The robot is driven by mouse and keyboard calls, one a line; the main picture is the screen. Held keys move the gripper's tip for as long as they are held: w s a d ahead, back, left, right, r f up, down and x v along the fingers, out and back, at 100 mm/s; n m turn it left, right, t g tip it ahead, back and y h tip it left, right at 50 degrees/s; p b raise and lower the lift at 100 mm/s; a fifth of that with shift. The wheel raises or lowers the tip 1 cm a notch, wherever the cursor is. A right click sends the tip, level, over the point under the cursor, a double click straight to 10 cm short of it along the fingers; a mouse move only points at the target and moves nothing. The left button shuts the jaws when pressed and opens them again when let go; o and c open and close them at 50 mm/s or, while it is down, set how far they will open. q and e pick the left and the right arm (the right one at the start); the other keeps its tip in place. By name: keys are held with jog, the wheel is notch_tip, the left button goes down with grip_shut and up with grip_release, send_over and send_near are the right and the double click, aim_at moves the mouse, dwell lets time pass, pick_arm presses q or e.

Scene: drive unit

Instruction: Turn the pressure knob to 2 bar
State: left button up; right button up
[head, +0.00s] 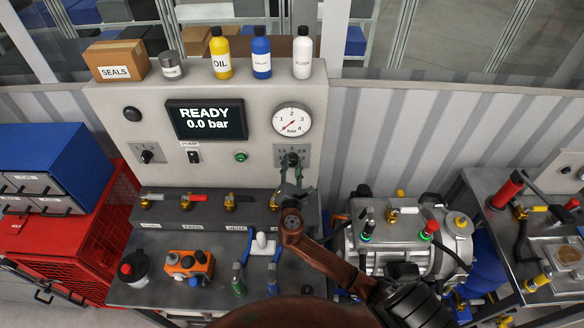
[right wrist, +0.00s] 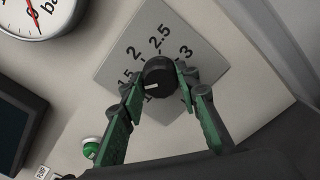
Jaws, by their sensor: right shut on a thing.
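The pressure knob (right wrist: 158,74) is black and round with a short white mark on its lower left. Its light grey scale plate (right wrist: 112,67) shows 2, 2.5 and 3; the lower numbers are partly hidden by a finger. The mark is not at the 2, and its exact reading is unclear. My right gripper (right wrist: 157,80) is shut on the knob, one finger on each side. In the head view, the right gripper (head: 293,170) reaches up to the knob (head: 292,158) below the gauge (head: 291,121). The display (head: 205,119) reads READY 0.0 bar. My left gripper is not in view.
A pump switch (head: 194,156), a green button (head: 240,157) and another black knob (head: 147,156) sit left on the panel. Several valves with coloured handles line the ledge (head: 160,222) below. Bottles, a tin and a SEALS box (head: 116,60) stand on top.

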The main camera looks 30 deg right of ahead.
jog(key=m+b, duration=0.3)
jog(key=m, duration=0.2)
jog(key=shift+f+m, duration=0.1)
jog(key=shift+m, duration=0.3)
jog(key=m+b, duration=0.3)
jog(key=m, duration=0.1)
jog(key=shift+m, duration=0.6)
jog(key=o, duration=1.2)
jog(key=shift+c, duration=0.2)
jog(key=v, duration=1.2)
